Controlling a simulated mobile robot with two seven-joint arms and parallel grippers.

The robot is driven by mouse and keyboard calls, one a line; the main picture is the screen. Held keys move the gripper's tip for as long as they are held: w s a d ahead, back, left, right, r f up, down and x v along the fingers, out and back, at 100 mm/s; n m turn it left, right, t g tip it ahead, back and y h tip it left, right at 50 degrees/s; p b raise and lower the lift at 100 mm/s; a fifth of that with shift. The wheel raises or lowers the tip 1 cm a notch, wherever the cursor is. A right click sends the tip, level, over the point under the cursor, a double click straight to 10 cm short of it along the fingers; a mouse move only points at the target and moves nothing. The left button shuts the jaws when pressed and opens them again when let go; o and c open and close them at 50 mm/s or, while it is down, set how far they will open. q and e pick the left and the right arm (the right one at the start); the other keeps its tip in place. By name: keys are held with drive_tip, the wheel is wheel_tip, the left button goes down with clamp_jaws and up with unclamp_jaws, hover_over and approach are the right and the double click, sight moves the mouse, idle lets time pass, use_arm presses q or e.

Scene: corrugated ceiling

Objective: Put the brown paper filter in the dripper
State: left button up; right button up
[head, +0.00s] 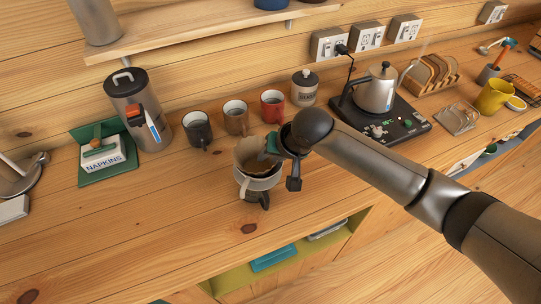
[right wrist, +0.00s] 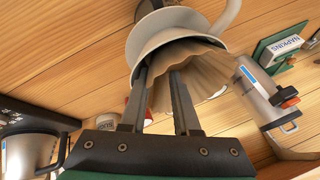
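The brown paper filter (head: 249,152) sits in the mouth of the white dripper (head: 258,183), with its pleated upper part standing above the rim. The dripper rests on a dark mug (head: 264,199). My right gripper (head: 272,148) is at the filter's right side. The dripper (right wrist: 165,32) is right beyond the fingertips. How deep the filter sits is hidden. My left gripper is not in view.
Behind stand a dark mug (head: 197,130), a brown mug (head: 236,117), a red mug (head: 272,106) and a lidded jar (head: 304,88). A napkin holder (head: 101,157) and canister (head: 137,110) stand left.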

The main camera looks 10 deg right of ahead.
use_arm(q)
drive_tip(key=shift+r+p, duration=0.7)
use_arm(e)
drive_tip(key=v, duration=1.2)
drive_tip(key=shift+w, duration=0.1)
drive_tip(key=shift+c, duration=0.2)
